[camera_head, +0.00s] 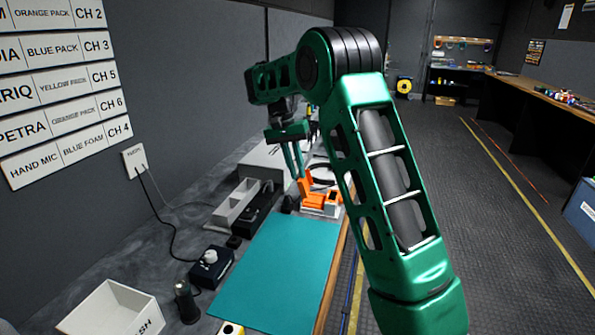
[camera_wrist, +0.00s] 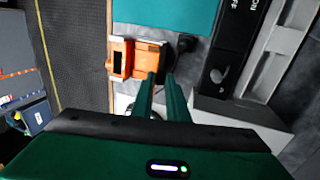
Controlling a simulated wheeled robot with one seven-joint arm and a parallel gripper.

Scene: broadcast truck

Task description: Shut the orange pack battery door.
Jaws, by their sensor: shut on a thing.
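The orange pack (camera_head: 325,199) sits at the far right edge of the bench, beyond the teal mat, with a light grey block at its front. Its orange battery door (camera_head: 305,187) stands up, tilted open, on the pack's left side. My gripper (camera_head: 299,176) reaches down from above, with its green fingertips at the door's upper edge. In the wrist view the orange pack (camera_wrist: 121,57) lies just beyond my fingertips (camera_wrist: 161,77). My gripper is shut on the door, though the fingers partly hide the contact.
The teal mat (camera_head: 278,262) is clear. A grey divided tray (camera_head: 237,203) and a black box stand left of the pack. A dark device with a knob (camera_head: 210,264) and a white bin (camera_head: 112,312) are nearer. A wall outlet (camera_head: 134,161) trails cables.

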